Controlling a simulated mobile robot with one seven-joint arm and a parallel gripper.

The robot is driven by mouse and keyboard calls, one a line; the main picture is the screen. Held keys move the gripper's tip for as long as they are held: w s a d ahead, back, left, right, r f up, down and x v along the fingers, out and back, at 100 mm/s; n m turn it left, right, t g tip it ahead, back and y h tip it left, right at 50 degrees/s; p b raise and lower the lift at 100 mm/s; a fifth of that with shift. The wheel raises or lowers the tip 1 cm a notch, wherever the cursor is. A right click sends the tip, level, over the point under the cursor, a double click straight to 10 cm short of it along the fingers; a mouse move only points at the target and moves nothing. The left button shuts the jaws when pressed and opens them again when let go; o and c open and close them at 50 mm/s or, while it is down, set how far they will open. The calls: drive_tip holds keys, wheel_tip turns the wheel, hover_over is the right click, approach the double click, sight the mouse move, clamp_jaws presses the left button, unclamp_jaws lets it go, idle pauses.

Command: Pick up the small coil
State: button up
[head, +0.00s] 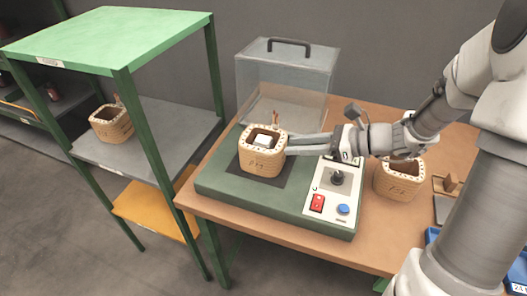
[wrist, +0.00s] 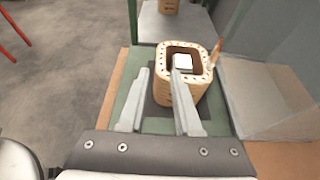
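A tan coil (head: 262,160) with a white block in its square opening stands upright on the dark pad of the green test base. The same coil (wrist: 180,85) shows in the wrist view. A second coil (head: 400,183) stands on the table, partly behind my arm, and a third coil (head: 110,124) is on the grey shelf. I cannot tell for sure which is the small one. My gripper (head: 289,145) is open and empty, with its fingers at the right side of the coil on the base. In the wrist view one finger of my gripper (wrist: 159,72) overlaps that coil; contact is unclear.
The green base (head: 290,215) carries a control panel (head: 331,193) with a lever, a red switch and a blue button. A clear box (head: 284,80) with a dark handle stands behind the coil. A green shelf unit (head: 110,40) is at left.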

sight(256, 149)
drive_tip(key=x, duration=0.3)
drive_tip(key=b+x, duration=0.1)
drive_tip(key=x, duration=0.4)
drive_tip(key=shift+w+a+f+b, duration=0.15)
drive_tip(key=shift+a+f+b, duration=0.05)
drive_tip(key=shift+f+b, duration=0.2)
drive_tip(key=shift+w+a+f, duration=0.2)
drive_tip(key=shift+a, duration=0.25)
clamp_jaws()
idle(0.6)
